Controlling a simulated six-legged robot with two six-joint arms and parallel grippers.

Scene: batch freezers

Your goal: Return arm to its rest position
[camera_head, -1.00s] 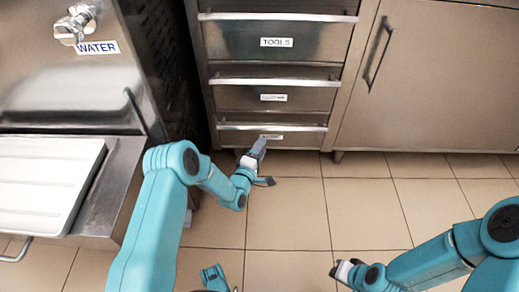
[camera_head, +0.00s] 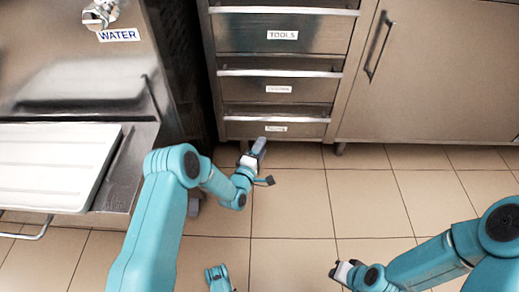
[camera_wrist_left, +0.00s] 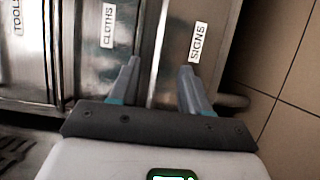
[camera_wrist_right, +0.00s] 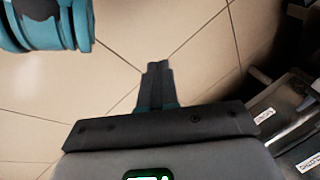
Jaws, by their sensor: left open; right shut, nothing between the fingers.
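My left gripper (camera_head: 258,152) is open and empty, held low in front of the bottom edge of the drawer stack, on a bent arm. In the left wrist view its two fingers (camera_wrist_left: 160,82) stand apart, with the drawer labels CLOTHS and SIGNS beyond them. My right gripper (camera_head: 338,270) is low over the floor at the bottom of the head view. In the right wrist view its fingers (camera_wrist_right: 158,68) are together with nothing between them, over bare tiles.
The drawers, with the TOOLS drawer (camera_head: 283,35) on top and the SIGNS drawer (camera_head: 275,128) at the bottom, look shut. A steel cabinet (camera_head: 430,75) stands right. At left are a steel unit labelled WATER (camera_head: 118,35) and a white tray (camera_head: 60,165). The tiled floor (camera_head: 290,205) is clear.

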